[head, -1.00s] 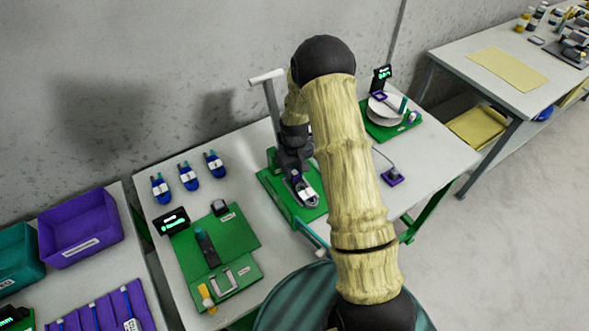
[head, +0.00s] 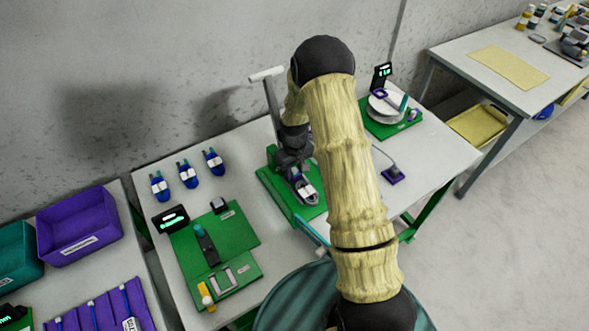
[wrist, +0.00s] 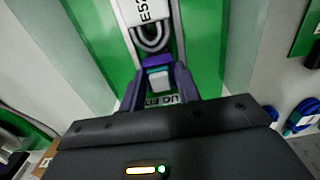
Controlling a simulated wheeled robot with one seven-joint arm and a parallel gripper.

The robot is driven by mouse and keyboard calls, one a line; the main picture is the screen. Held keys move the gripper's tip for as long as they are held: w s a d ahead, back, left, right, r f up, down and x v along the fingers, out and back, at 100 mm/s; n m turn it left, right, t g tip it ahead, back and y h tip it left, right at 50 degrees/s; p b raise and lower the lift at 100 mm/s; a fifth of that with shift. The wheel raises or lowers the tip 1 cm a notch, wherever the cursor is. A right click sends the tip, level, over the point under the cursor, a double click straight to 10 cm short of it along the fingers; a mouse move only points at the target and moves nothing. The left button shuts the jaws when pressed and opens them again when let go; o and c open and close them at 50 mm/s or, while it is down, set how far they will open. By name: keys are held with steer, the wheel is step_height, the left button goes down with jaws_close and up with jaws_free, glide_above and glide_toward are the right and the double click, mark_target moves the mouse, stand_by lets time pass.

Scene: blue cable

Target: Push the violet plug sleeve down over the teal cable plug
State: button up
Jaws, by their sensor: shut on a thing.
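My gripper (wrist: 158,88) points down at the green press fixture (head: 268,184) in the middle of the table. In the wrist view its two fingers are closed on the violet plug sleeve (wrist: 157,61). A pale teal block, seemingly the teal cable plug (wrist: 159,78), shows between the fingers, right against the sleeve. I cannot tell how far the sleeve covers it. A grey cable loop (wrist: 151,44) and a white labelled part (wrist: 150,11) lie just beyond. In the head view my arm and gripper (head: 297,172) hide most of the contact.
A grey lever post (head: 270,95) stands behind the fixture. A green station with a white reel (head: 385,105) is at right.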

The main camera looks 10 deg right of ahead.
steer(key=o, duration=1)
steer(key=shift+o, duration=0.2)
steer(key=shift+r, duration=0.1)
steer(key=shift+r+p, duration=2.75)
steer(key=shift+r, duration=1.15)
steer(key=shift+r, duration=0.1)
steer(key=s+r+m+t, duration=0.2)
steer(key=s+r+m, duration=0.1)
steer(key=s+r, duration=1.6)
steer(key=shift+s+r+m+t, duration=0.3)
steer(key=shift+s, duration=0.65)
